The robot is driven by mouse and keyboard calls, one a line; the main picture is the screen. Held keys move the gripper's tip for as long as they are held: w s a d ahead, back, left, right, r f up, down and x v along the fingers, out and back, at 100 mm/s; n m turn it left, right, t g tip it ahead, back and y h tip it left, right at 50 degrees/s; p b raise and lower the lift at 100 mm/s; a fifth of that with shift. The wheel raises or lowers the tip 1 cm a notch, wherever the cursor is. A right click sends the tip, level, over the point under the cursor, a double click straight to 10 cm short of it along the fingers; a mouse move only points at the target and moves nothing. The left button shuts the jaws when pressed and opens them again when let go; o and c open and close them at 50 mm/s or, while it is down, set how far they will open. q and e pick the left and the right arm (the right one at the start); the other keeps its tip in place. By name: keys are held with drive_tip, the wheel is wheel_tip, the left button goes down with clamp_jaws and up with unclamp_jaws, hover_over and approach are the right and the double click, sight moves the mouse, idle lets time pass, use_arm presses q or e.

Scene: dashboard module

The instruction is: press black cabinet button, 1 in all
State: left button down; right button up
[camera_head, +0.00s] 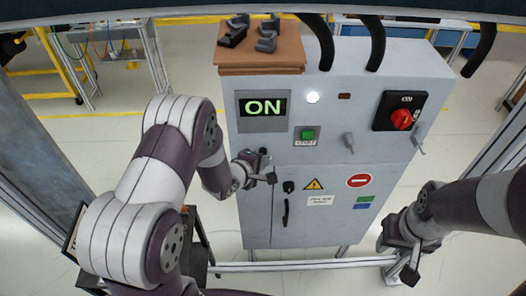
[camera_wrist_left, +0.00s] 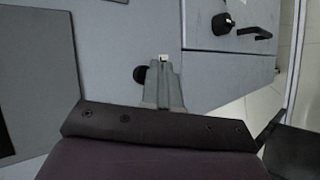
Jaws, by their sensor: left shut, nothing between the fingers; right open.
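The grey cabinet (camera_head: 330,160) stands in front of me. A small black round button (camera_wrist_left: 140,73) shows on its front in the left wrist view, just left of the shut fingers. In the head view a dark spot just above my left gripper (camera_head: 263,170) looks like this button (camera_head: 263,151), partly crowded by the gripper. In the left wrist view my left gripper (camera_wrist_left: 163,72) is shut and empty, close to the panel; I cannot tell whether it touches the panel or the button. My right gripper (camera_head: 398,260) is open and empty, low at the right of the cabinet.
The cabinet carries a display (camera_head: 263,108) reading ON, a green button (camera_head: 307,134), a lit white lamp (camera_head: 313,97), a red rotary switch (camera_head: 402,118) and a door handle (camera_head: 285,212). A brown box (camera_head: 261,56) with grey parts sits on top. Black cables arch behind.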

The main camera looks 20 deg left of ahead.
use_arm(q)
drive_tip(key=s, duration=0.2)
drive_tip(key=s+d+p, duration=0.1)
drive_tip(key=s, duration=0.1)
drive_tip(key=shift+s+d, duration=0.2)
drive_tip(key=shift+s, duration=0.2)
idle(0.9)
